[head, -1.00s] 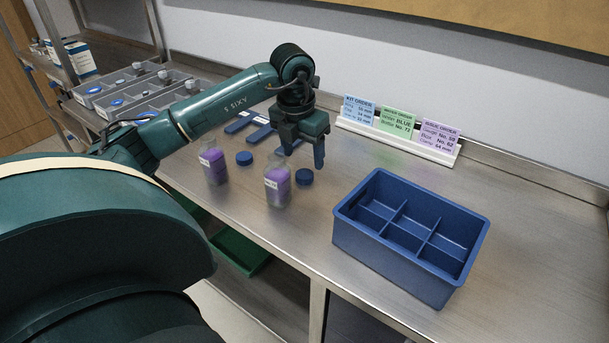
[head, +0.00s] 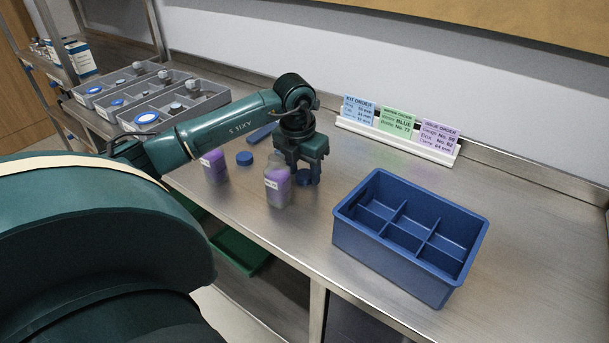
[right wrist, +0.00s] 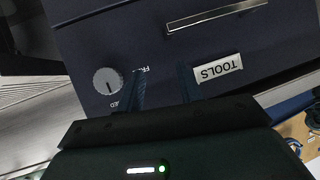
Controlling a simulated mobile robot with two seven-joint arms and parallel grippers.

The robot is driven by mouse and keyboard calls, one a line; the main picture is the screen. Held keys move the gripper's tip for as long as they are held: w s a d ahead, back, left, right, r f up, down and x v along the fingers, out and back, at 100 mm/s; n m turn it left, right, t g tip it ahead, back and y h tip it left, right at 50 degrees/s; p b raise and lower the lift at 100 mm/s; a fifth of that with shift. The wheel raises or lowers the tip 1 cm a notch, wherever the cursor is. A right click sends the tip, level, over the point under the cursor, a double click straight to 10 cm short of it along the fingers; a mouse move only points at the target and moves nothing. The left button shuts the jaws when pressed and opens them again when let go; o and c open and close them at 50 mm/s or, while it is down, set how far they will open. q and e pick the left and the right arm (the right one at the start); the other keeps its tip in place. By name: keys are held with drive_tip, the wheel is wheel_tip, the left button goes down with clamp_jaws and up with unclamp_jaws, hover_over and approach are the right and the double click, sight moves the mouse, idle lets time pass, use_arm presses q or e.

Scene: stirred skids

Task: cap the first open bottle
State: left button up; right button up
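Another blue cap (head: 304,178) lies just right of the right bottle. My left gripper (head: 303,172) is lowered over this second cap, its fingers pointing down and apart on either side. Whether they touch the cap is unclear. My right gripper (right wrist: 162,88) is open and empty in the right wrist view.
A blue divided crate (head: 400,255) with empty compartments stands at right. Order cards (head: 398,124) stand in a white holder at the back. Grey bins (head: 150,95) sit at left. The right wrist view shows a dark front labelled TOOLS (right wrist: 218,70) with a knob (right wrist: 108,81).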

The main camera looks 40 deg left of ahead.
sight(304, 175)
use_arm(q)
drive_tip(key=c, duration=0.7)
wheel_tip(304, 175, up, 10)
idle(0.5)
